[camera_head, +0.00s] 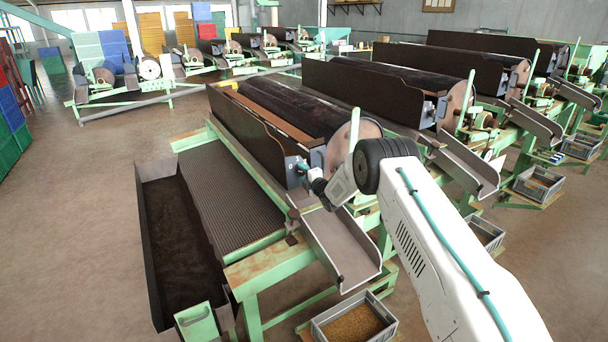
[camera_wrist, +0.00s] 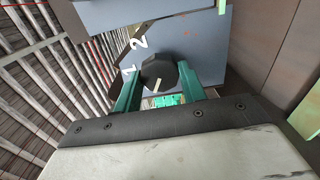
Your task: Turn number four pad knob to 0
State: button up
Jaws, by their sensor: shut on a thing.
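A dark knob (camera_wrist: 161,70) with a white pointer line sits on a blue-grey plate (camera_wrist: 195,40) in the wrist view. The pointer line is on the knob's lower part and points down, slightly left. The white figures 2 and 1 show on the plate left of the knob; any further figures are hidden. My gripper (camera_wrist: 160,78) is shut on the knob, with one green finger on each side. In the head view my gripper (camera_head: 303,168) reaches the blue-grey end of the nearest drum sorter (camera_head: 300,115); the knob is too small to make out there.
A sloping metal chute (camera_head: 340,245) lies just below my gripper. A ribbed mat (camera_head: 225,190) and a long dark trough (camera_head: 180,240) lie to the left. A grey crate of grain (camera_head: 353,322) stands below.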

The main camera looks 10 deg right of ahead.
jog(key=shift+f, duration=0.15)
jog(key=o, duration=1)
jog(key=shift+v, duration=3.95)
